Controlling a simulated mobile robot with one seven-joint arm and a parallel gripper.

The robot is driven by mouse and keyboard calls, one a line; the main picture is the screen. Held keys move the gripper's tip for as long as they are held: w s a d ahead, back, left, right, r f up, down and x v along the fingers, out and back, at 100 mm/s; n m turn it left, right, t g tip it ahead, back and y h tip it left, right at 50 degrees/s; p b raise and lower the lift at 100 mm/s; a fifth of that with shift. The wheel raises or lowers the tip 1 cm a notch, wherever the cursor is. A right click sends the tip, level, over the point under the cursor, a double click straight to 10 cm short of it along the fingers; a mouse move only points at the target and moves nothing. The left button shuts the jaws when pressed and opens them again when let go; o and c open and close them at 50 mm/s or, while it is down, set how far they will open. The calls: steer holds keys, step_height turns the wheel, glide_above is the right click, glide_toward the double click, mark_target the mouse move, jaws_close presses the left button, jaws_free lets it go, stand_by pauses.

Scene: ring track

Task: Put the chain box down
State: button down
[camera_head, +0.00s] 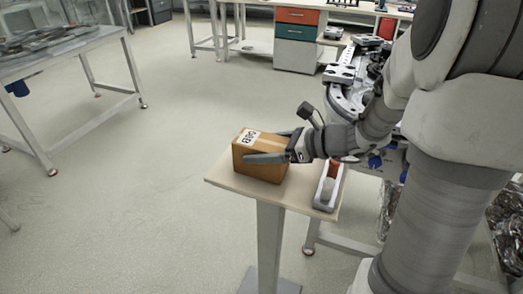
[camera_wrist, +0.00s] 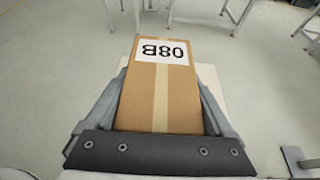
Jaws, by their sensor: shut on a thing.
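The chain box is a brown cardboard box (camera_head: 262,168) with a tape strip and a white label. In the wrist view the label on the box (camera_wrist: 158,88) reads 08B, upside down. My gripper (camera_head: 268,158) is shut on the box, with one finger along each side. In the head view the box is upright at the left part of a small pedestal table (camera_head: 221,182). Its underside appears at or very near the tabletop; I cannot tell whether it touches.
A pale tray (camera_head: 322,202) with an orange and a white item stands at the table's right end. A ring track on a bench (camera_head: 345,95) lies behind my arm. A workbench (camera_head: 62,52) stands at the left, a drawer cabinet (camera_head: 296,42) at the back. The floor between is clear.

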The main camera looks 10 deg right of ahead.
steer(key=shift+r, duration=0.15)
jaws_free()
steer(key=shift+f, duration=0.2)
steer(key=shift+r, duration=0.1)
steer(key=shift+s+d+r, duration=0.1)
steer(key=shift+d+r, duration=0.1)
steer(key=p+v, duration=0.3)
steer(key=v, duration=0.8)
steer(key=shift+s+d, duration=0.2)
steer(key=shift+a, duration=0.1)
